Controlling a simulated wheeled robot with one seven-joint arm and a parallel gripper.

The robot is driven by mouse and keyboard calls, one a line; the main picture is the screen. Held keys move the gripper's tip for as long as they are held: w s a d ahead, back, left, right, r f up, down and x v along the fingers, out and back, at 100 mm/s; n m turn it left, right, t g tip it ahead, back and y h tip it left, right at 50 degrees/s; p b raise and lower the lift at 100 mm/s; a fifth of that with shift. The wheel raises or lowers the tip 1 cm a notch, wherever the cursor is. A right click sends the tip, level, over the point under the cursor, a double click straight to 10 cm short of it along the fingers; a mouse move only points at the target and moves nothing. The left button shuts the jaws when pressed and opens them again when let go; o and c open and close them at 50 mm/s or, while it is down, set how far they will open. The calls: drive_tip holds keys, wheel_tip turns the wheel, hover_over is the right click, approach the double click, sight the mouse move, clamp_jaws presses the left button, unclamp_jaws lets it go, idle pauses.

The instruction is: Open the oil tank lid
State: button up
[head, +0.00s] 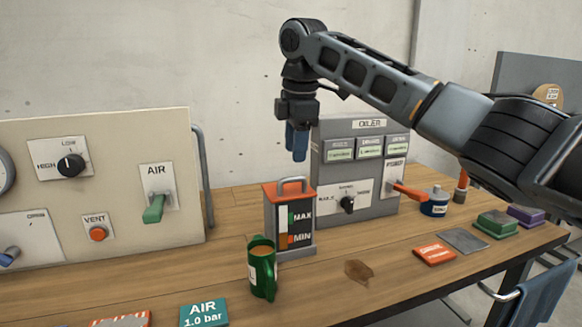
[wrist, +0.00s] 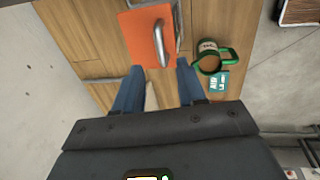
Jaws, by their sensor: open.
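The oil tank (head: 278,224) is a dark grey box with a MAX/MIN level window, standing on the wooden bench. Its orange lid (head: 283,188) lies on top, seemingly closed, with a grey loop handle (head: 295,182). The wrist view shows the orange lid (wrist: 137,38) and its handle (wrist: 159,42) just beyond the fingertips. My gripper (head: 297,146) points down above the tank, its blue fingers apart and empty. In the wrist view the gripper (wrist: 160,72) has one finger on each side of the handle's line, without holding it. The exact height gap is hard to tell.
A green mug (head: 262,272) stands in front of the tank. The OILER panel (head: 335,180) stands close behind it on the right. The AIR panel (head: 100,180) is at left. An AIR 1.0 bar card (head: 204,313) lies at the front. Bench space right of the mug is mostly clear.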

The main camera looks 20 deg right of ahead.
sight(294, 179)
drive_tip(key=shift+w+f, duration=0.2)
drive_tip(key=shift+f, duration=0.85)
drive_tip(key=shift+w+f, duration=0.25)
drive_tip(key=shift+f, duration=0.75)
drive_tip(key=shift+w+f, duration=0.2)
drive_tip(key=shift+f, duration=0.85)
clamp_jaws()
